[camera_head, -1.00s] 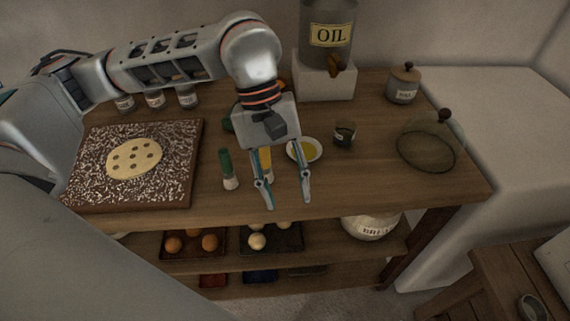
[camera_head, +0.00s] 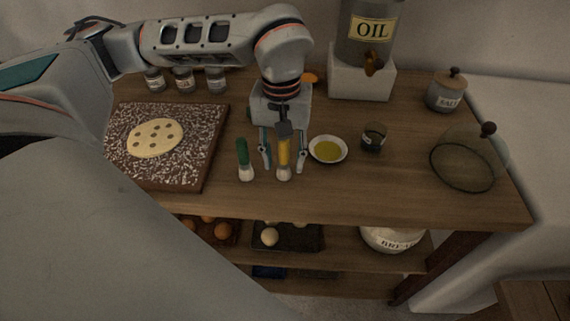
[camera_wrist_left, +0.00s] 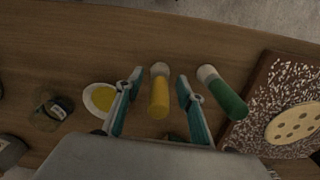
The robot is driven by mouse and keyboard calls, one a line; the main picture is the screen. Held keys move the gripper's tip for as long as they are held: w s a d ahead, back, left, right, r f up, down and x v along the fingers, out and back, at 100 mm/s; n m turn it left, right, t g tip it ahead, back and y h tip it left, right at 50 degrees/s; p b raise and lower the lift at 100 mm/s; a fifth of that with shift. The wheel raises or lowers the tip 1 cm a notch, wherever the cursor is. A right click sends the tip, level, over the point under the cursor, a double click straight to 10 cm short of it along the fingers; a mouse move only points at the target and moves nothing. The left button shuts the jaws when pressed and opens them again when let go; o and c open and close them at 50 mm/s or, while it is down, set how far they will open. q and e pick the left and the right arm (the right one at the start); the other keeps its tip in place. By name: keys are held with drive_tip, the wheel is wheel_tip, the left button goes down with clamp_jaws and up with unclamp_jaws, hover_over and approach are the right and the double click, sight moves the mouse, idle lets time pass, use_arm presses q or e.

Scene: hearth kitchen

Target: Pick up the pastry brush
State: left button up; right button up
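A brush with a yellow handle and a pale bristle end (camera_head: 284,158) is on the wooden table, and in the left wrist view it (camera_wrist_left: 159,92) lies between my finger pads. A second brush with a green handle (camera_head: 243,160) is just left of it; the left wrist view shows it (camera_wrist_left: 224,92) outside the fingers. My left gripper (camera_head: 284,160) is open, one finger on each side of the yellow brush. In the left wrist view, gaps show between the brush and both fingers (camera_wrist_left: 157,88). My right gripper is out of view.
A white dish of oil (camera_head: 328,149) stands close to the right finger, with a small dark jar (camera_head: 373,137) beyond. A floured board (camera_head: 206,150) with dough lies left. A glass dome (camera_head: 463,165) is at right. The table's front strip is clear.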

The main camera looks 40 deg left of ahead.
use_arm(q)
drive_tip(key=shift+f, duration=0.55)
drive_tip(key=c, duration=1)
clamp_jaws()
use_arm(e)
drive_tip(key=shift+w+d, duration=0.2)
drive_tip(key=shift+w, duration=0.1)
